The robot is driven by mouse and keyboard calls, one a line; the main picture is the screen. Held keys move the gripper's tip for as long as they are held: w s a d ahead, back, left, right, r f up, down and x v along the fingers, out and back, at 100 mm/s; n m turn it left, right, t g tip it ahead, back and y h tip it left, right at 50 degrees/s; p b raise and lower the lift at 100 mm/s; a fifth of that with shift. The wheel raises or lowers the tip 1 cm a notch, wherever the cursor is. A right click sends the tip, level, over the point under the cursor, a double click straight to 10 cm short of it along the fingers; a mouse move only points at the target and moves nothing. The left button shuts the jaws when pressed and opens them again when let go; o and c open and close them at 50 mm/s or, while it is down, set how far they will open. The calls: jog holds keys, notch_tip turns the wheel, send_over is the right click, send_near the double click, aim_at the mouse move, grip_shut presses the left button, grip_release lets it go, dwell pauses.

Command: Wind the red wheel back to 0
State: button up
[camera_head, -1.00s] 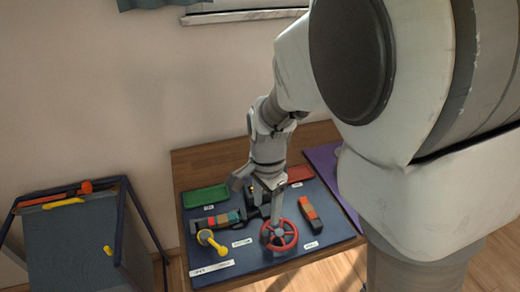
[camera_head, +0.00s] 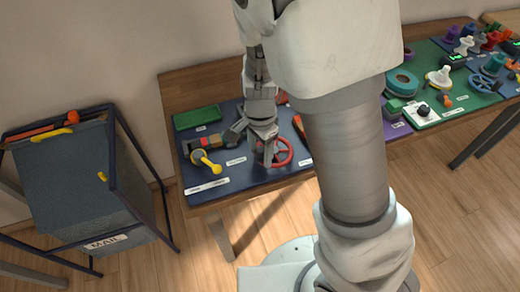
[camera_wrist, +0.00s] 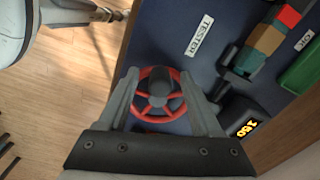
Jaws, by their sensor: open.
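The red wheel (camera_head: 284,153) lies on the dark blue mat (camera_head: 232,180) near the table's front edge. In the wrist view the red wheel (camera_wrist: 143,102) has red spokes and a grey knob or hub, and shows between the fingers. My gripper (camera_head: 266,140) is above the wheel, pointing down, with its fingers apart. In the wrist view my gripper (camera_wrist: 166,95) has one finger on each side of the wheel's middle. I cannot tell whether the fingers touch it. A small black display (camera_wrist: 247,127) beside the wheel shows orange digits that look like 260.
A yellow crank (camera_head: 206,162), a green tray (camera_head: 197,117) and a multicoloured block row (camera_wrist: 275,38) share the mat. A blue-framed bin (camera_head: 90,180) stands left of the table. Several knobs and wheels fill the green mat (camera_head: 455,97) at right. My arm covers part of the table.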

jog(key=shift+c, duration=0.2)
grip_shut()
dwell(0.3)
